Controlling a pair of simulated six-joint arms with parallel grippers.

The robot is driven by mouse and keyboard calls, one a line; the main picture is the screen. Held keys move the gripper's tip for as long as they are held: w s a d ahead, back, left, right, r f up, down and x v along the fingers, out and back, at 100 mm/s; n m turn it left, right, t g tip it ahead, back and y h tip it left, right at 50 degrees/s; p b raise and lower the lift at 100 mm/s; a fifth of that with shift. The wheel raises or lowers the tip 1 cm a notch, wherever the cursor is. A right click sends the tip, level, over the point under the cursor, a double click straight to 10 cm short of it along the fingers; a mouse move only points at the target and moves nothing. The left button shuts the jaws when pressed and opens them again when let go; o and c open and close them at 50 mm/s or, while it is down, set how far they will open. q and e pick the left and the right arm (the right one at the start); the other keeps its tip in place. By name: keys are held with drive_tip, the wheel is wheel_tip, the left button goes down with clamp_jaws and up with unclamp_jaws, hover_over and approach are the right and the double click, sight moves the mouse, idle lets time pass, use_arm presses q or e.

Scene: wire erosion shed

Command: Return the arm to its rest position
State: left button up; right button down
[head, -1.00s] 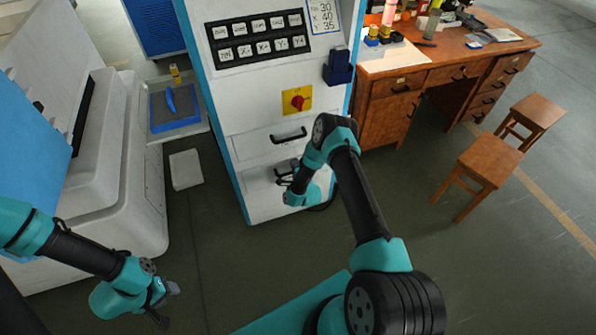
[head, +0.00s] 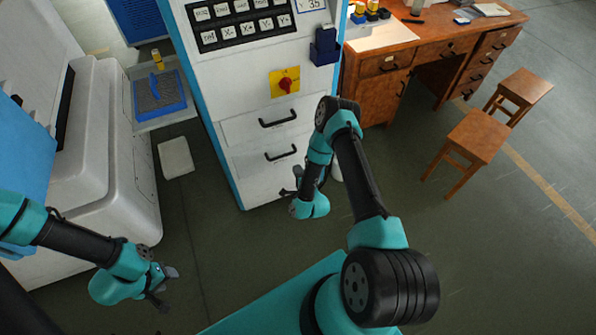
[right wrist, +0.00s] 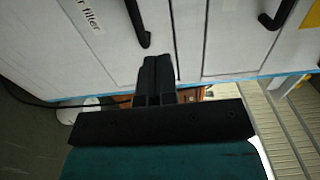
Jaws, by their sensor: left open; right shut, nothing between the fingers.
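My right arm is teal and black and reaches toward the white machine cabinet (head: 240,130) in the head view. Its gripper (head: 289,190) hangs low in front of the cabinet, right of and below the lower drawer handle (head: 281,153), seemingly apart from it. In the right wrist view the right fingers (right wrist: 156,75) are together, with nothing between them. My left gripper (head: 163,285) is open and empty at the lower left, over the floor beside the white machine body.
A red knob on a yellow plate (head: 285,83) sits above the upper drawer. A wooden desk (head: 435,60) stands at the back right, with two stools (head: 468,147) in front. A blue tray (head: 159,95) and a white box (head: 175,158) lie left of the cabinet.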

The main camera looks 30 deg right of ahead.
idle(0.6)
drive_tip(key=s+a+r+n+g+y, duration=0.3)
drive_tip(key=s+a+r+n+g, duration=0.2)
drive_tip(key=s+n+g, duration=0.3)
drive_tip(key=s+a+r+n+g+y, duration=0.3)
drive_tip(key=s+a+r+n+g, duration=0.3)
drive_tip(key=s+n+g, duration=0.3)
drive_tip(key=shift+s+a+n+y, duration=0.3)
drive_tip(key=shift+s+a+n, duration=0.15)
drive_tip(key=shift+s, duration=0.8)
